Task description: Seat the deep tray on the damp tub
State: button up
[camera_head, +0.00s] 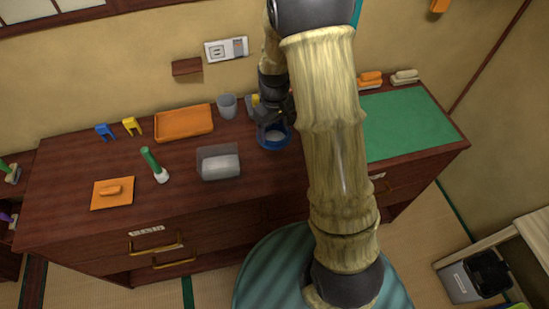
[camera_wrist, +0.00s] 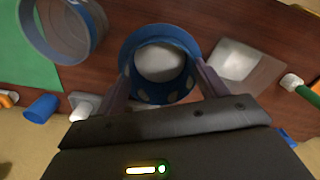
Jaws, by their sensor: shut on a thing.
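A round blue perforated vessel, which looks like the deep tray (camera_wrist: 160,95), is between the fingers of my gripper (camera_wrist: 162,76), with pale material or a pale floor showing inside. My gripper is shut on it. The tray also shows in the head view (camera_head: 274,143), upright below the gripper at the middle of the bench; I cannot tell whether it is lifted. A larger round blue-rimmed vessel with a grey inside, likely the damp tub (camera_wrist: 99,30), is at the upper left of the wrist view, apart from the tray. My arm hides it in the head view.
A clear bin with white contents (camera_head: 219,165) stands left of the tray. A grey cup (camera_head: 227,105) and an orange tray (camera_head: 184,122) are behind. A green mat (camera_head: 410,127) covers the bench's right end.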

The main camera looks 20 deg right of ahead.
aim_at(275, 139)
jog(key=shift+f, duration=0.1)
notch_tip(275, 139, down, 6)
jog(key=shift+r+p, duration=0.15)
jog(key=shift+p, duration=0.4)
jog(key=shift+f+p, duration=0.55)
jog(key=shift+f, duration=1.3)
jog(key=shift+f, duration=0.2)
jog(key=o, duration=1)
